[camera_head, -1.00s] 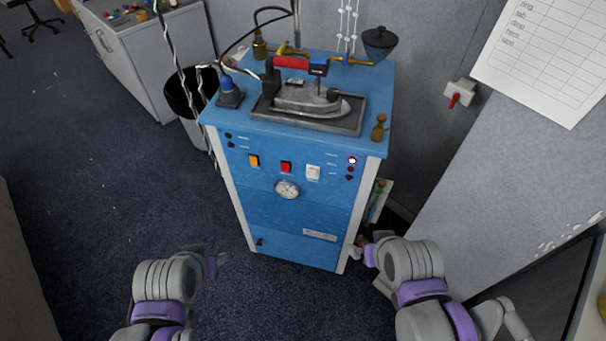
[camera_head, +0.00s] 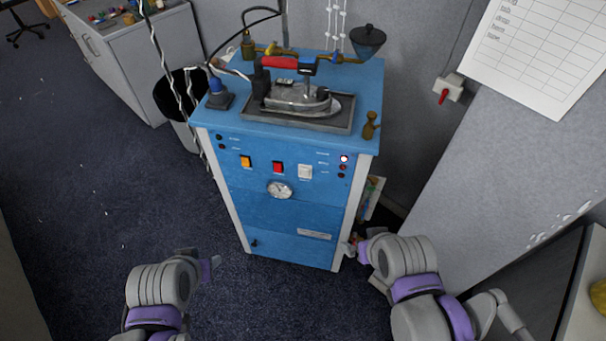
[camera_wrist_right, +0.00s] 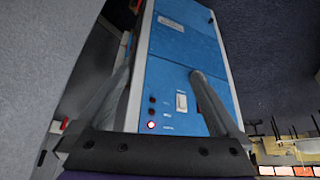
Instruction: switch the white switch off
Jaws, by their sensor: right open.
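The white switch (camera_head: 305,172) is the rightmost of three rocker switches on the front of the blue cabinet (camera_head: 290,215). It also shows in the right wrist view (camera_wrist_right: 181,102), between my open fingers in the picture, with no contact visible. My right gripper (camera_head: 360,247) is low by the cabinet's right front edge in the head view, below the switch. In the right wrist view my right gripper (camera_wrist_right: 162,80) is open and empty. My left gripper (camera_head: 212,264) is low in front of the cabinet's left side, apart from it; its fingers are too unclear to judge.
Yellow (camera_head: 246,161) and red (camera_head: 278,167) switches sit left of the white one. A lit indicator lamp (camera_head: 344,159) is to its right, a gauge (camera_head: 279,190) below. An iron (camera_head: 295,98) rests on top. A grey wall stands at right; carpet is open at left.

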